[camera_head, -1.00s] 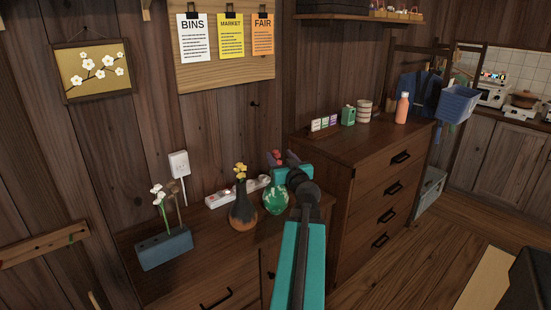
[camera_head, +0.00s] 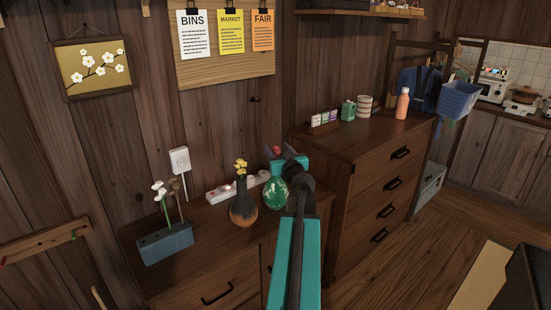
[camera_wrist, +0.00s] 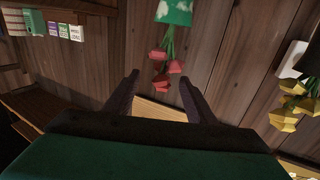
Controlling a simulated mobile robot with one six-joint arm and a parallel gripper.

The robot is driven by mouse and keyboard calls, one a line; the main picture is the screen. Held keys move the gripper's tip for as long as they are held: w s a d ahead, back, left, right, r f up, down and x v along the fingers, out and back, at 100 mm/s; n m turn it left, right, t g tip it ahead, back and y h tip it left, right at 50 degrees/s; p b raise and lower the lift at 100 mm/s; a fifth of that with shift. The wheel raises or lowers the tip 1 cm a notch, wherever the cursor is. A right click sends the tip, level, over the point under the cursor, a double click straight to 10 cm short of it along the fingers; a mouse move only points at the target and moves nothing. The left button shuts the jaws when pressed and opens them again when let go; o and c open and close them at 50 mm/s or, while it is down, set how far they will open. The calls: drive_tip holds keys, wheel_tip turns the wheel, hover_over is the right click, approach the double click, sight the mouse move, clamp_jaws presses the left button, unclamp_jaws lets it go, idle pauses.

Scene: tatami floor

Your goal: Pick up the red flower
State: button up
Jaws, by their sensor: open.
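Red flowers (camera_head: 276,150) stand in a green vase with pale patches (camera_head: 274,194) on the low wooden cabinet. My gripper (camera_head: 289,163) is beside the blooms at the vase's top and hides part of them and the stems. In the wrist view the scene looks upside down. The red flowers (camera_wrist: 166,66) hang on green stems from the green vase (camera_wrist: 174,12). My gripper (camera_wrist: 158,78) is open there, with its two dark fingers spread. The lower blooms appear between and just beyond the fingertips. I see no grip on any flower.
A blue-grey planter with white flowers (camera_head: 165,244) is farther left. A power strip (camera_head: 222,192) lies behind the vases. A taller drawer chest (camera_head: 365,190) stands right of my arm.

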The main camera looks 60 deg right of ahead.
drive_tip(key=shift+p+x, duration=0.8)
drive_tip(key=shift+x, duration=1.55)
drive_tip(key=shift+w+a+f, duration=0.1)
drive_tip(key=shift+a+f, duration=0.05)
drive_tip(key=c, duration=1.1)
wheel_tip(320, 180, up, 28)
drive_tip(key=shift+p, duration=0.4)
